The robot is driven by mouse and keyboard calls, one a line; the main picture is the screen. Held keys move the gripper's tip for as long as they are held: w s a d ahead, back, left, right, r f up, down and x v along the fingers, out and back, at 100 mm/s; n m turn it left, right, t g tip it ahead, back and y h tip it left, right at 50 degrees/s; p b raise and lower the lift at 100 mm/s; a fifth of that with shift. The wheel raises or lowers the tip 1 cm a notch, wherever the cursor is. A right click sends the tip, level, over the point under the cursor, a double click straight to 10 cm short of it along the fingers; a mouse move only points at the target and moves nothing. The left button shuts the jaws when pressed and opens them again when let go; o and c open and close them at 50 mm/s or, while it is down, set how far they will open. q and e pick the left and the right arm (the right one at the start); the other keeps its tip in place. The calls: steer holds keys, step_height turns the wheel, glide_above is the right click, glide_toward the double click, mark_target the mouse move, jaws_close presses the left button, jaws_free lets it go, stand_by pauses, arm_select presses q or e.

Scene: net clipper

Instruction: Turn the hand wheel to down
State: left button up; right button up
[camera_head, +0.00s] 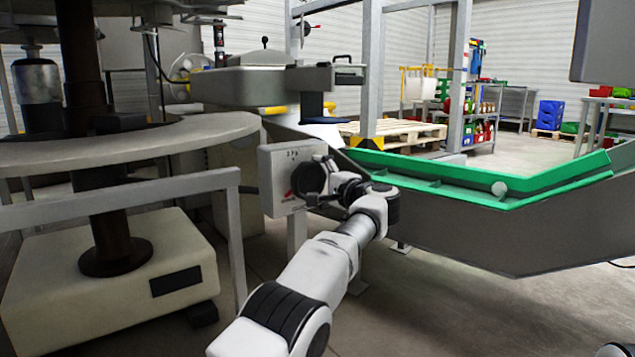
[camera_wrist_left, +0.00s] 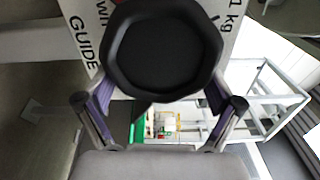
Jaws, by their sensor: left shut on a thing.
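The hand wheel (camera_head: 307,179) is a black, round knob on the front of a light grey box (camera_head: 277,196) in the middle of the head view. In the left wrist view the hand wheel (camera_wrist_left: 163,48) fills the upper middle, in front of a white panel with black lettering. My left gripper (camera_head: 325,184) is at the wheel; in the left wrist view its two purple-padded fingers (camera_wrist_left: 160,96) lie on either side of the wheel's lower part, shut on it. The exact finger contact is partly hidden.
A grey rail (camera_head: 232,235) and a round table top (camera_head: 130,145) stand left of the box. A grey trough with a green edge (camera_head: 480,185) runs to the right, close to my left wrist. Open floor (camera_head: 430,310) lies below the trough.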

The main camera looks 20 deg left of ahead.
arm_select(q)
steer(key=shift+f+n, duration=0.3)
steer(key=shift+n, duration=0.2)
arm_select(e)
steer(key=shift+r, duration=0.1)
arm_select(q)
steer(key=o, duration=0.8)
steer(key=shift+s, duration=0.1)
